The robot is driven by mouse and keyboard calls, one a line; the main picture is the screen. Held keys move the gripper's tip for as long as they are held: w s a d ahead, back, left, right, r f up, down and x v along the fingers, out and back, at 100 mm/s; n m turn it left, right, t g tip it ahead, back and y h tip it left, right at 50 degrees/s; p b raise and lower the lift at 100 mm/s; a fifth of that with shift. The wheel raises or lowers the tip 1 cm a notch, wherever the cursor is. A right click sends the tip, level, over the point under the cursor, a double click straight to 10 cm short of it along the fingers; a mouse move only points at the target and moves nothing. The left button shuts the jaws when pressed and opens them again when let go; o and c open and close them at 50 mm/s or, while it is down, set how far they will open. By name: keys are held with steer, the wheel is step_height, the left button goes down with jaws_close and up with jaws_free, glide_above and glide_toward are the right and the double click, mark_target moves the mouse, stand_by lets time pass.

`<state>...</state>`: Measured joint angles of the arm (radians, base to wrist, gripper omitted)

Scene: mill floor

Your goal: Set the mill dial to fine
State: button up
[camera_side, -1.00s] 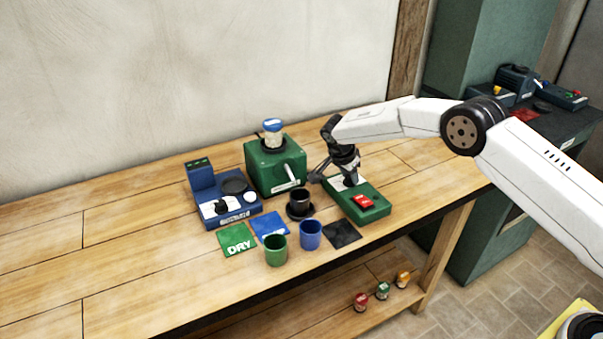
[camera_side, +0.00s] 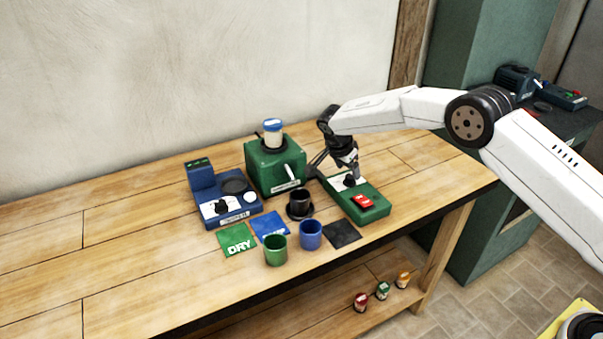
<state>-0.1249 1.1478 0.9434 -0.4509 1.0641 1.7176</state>
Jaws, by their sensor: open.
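A green control box (camera_side: 372,199) stands on the bench, with a red switch (camera_side: 362,201) on its front part. A small black dial (camera_side: 350,181) sits on a white plate at its back part. The dial's setting is too small to read. My gripper (camera_side: 337,172) is open, pointing down close over the back of this box. One finger is beside the dial; whether it touches cannot be told. The green mill (camera_side: 266,174) stands to the left, with a jar (camera_side: 273,131) on top and a pale lever on its front.
A black cup (camera_side: 300,202), green cup (camera_side: 275,250), blue cup (camera_side: 310,234) and flat mats, one marked DRY (camera_side: 237,239), lie in front. The bench's left is clear.

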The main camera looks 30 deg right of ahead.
mark_target(341, 189)
steer(key=shift+v, duration=2.35)
steer(key=shift+s, duration=0.1)
steer(key=s+d+r+n+y, duration=0.1)
steer(key=s+n, duration=0.6)
steer(key=s, duration=0.9)
steer(key=s+d+r+n+t+y, duration=0.1)
steer(key=s+n, duration=0.7)
steer(key=s, duration=0.9)
steer(key=shift+s+d+r+n+t+y, duration=0.35)
steer(key=shift+r+y, duration=0.4)
steer(key=shift+y, duration=0.45)
